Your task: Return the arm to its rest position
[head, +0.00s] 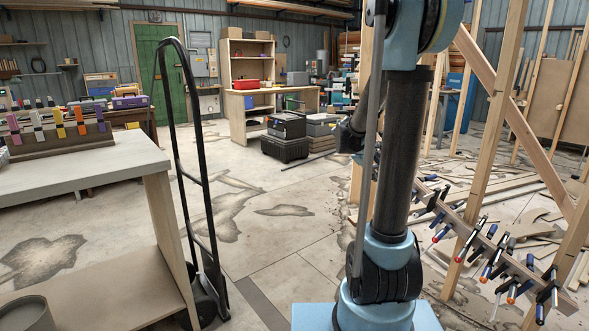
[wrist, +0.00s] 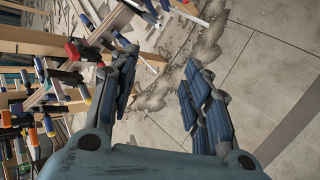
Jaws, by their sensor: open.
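My arm (head: 395,150) rises upright from its blue base at the right of centre in the head view. My gripper (wrist: 160,85) shows in the wrist view with its two blue fingers spread apart and nothing between them. Bare concrete floor lies behind the fingers. In the head view my gripper cannot be made out clearly; the arm column hides part of that area.
A workbench (head: 85,165) with clamps is at the left. A black hand truck (head: 200,190) stands beside it. Open floor (head: 270,215) lies between.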

